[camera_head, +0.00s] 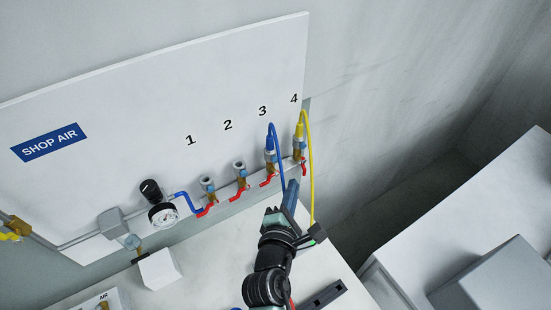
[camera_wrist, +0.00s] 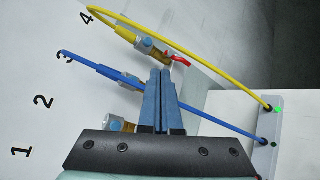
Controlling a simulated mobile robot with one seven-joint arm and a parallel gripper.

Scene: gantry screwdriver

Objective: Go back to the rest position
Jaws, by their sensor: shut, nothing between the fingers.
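My gripper (camera_head: 291,187) is in front of the lower right part of the wall panel, below ports 3 and 4. In the wrist view its blue fingers (camera_wrist: 160,76) are together with nothing between them. A blue hose (camera_head: 276,135) is plugged in at port 3 and a yellow hose (camera_head: 311,160) at port 4. In the wrist view the fingertips overlap the blue hose (camera_wrist: 218,121) and lie near the red valve handle (camera_wrist: 180,61) under port 4. I cannot tell whether they touch. My gripper hides part of the blue hose.
The white panel (camera_head: 130,100) has a row of ports with red handles (camera_head: 243,195), and a gauge (camera_head: 163,216). Both hoses end at a grey block (camera_wrist: 270,140) with a green light. A white box (camera_head: 160,268) stands on the bench, left of my arm. A dark bar (camera_head: 324,297) lies right.

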